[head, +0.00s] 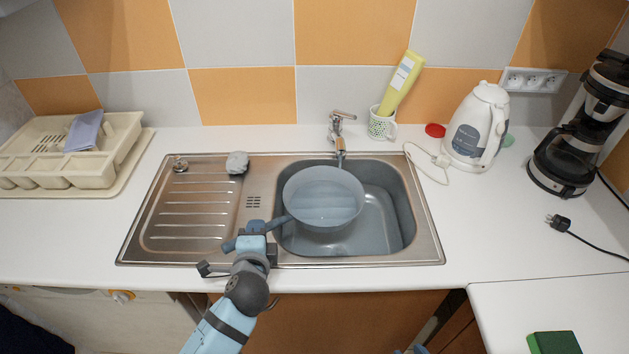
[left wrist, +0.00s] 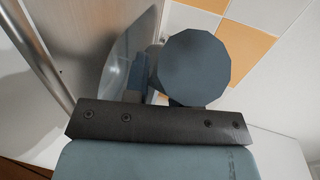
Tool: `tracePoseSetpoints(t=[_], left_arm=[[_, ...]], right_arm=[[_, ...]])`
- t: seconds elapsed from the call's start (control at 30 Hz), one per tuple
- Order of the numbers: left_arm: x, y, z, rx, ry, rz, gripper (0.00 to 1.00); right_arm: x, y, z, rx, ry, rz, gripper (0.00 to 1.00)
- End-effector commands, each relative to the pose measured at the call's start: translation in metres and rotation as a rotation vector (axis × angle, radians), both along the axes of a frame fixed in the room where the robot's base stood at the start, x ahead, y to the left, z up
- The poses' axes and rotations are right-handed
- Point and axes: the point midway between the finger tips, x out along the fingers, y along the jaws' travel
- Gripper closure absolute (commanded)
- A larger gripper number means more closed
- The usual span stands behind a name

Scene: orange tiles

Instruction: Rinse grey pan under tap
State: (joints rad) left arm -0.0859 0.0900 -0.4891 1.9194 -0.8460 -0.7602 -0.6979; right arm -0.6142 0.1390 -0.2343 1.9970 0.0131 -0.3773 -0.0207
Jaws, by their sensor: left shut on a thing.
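The grey pan (head: 322,213) is held over the sink basin (head: 397,190), roughly level, with its far rim close to the tap (head: 339,135). The tap's spout end shows just behind that rim. Pale bands show inside the pan; I cannot tell if it holds water, and no clear stream shows. My left gripper (head: 255,230) is shut on the pan's handle at the basin's left front edge. In the left wrist view, the handle's blunt end (left wrist: 195,68) fills the middle, with part of the pan behind it.
The ribbed drainboard (head: 195,215) with a grey sponge (head: 237,162) lies left of the basin. A cup (head: 381,123) with a yellow tube, a white kettle (head: 477,128) and a coffee maker (head: 580,130) stand right. A dish rack (head: 70,150) is far left.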

Motion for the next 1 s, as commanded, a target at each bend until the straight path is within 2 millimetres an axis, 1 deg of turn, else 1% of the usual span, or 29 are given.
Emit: tracePoseSetpoints(t=[0.1, 0.4, 0.6, 0.73, 1.0], left_arm=[[-0.012, 0.000, 0.001, -0.003, 0.000, 0.000, 1.00], [-0.042, 0.002, 0.001, -0.002, -0.001, 0.000, 1.00], [-0.058, 0.002, 0.001, -0.003, -0.002, 0.000, 1.00], [-0.062, 0.002, 0.001, -0.004, -0.001, -0.001, 1.00], [-0.063, 0.000, 0.000, -0.006, 0.003, -0.002, 1.00]], right_arm=[[0.000, 0.000, 0.003, 0.000, 0.001, 0.000, 0.61], [-0.001, 0.000, 0.003, -0.002, 0.006, 0.001, 0.61], [-0.001, 0.000, 0.004, -0.002, 0.006, 0.001, 0.61], [-0.001, 0.000, 0.004, -0.002, 0.006, 0.001, 0.61], [-0.001, 0.000, 0.005, -0.002, 0.005, 0.001, 0.61]])
